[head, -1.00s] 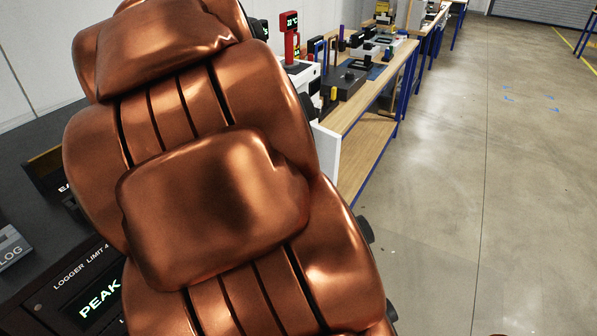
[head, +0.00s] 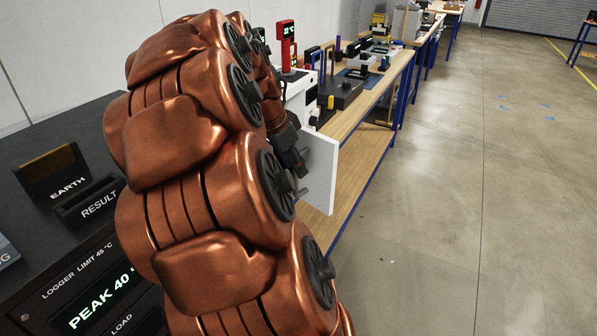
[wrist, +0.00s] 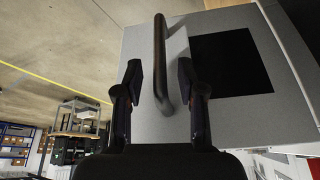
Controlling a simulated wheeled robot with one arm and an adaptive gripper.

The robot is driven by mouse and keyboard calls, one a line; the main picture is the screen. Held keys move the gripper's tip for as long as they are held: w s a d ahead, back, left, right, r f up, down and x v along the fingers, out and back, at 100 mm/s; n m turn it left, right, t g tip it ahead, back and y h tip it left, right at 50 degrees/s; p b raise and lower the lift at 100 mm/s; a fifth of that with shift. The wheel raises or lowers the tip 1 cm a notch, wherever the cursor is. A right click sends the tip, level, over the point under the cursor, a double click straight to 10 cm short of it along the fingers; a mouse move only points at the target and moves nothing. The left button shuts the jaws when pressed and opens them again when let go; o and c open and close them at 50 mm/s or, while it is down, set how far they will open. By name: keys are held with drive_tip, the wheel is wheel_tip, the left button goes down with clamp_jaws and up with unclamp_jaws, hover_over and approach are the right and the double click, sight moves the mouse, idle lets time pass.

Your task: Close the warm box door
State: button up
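The warm box (head: 298,92) is a white box on the wooden bench, partly hidden by my arm. Its white door (head: 322,172) stands open, sticking out past the bench's front edge. In the wrist view the door (wrist: 215,112) is a pale panel with a dark window (wrist: 230,62) and a dark bar handle (wrist: 160,45). My gripper (head: 298,165) is at the door's left side in the head view. In the wrist view my gripper (wrist: 159,80) is open, with the handle lying between its fingers and gaps on both sides. Whether a finger touches the handle, I cannot tell.
A red temperature display (head: 288,45) stands above the box. More equipment (head: 345,90) lines the bench (head: 365,112) behind it. A dark console (head: 45,215) with EARTH and RESULT slots is at left. The concrete floor (head: 450,200) at right is clear.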

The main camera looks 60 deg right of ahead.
sight(299, 194)
drive_tip(key=shift+p+x, duration=0.35)
drive_tip(key=shift+x, duration=1.6)
clamp_jaws()
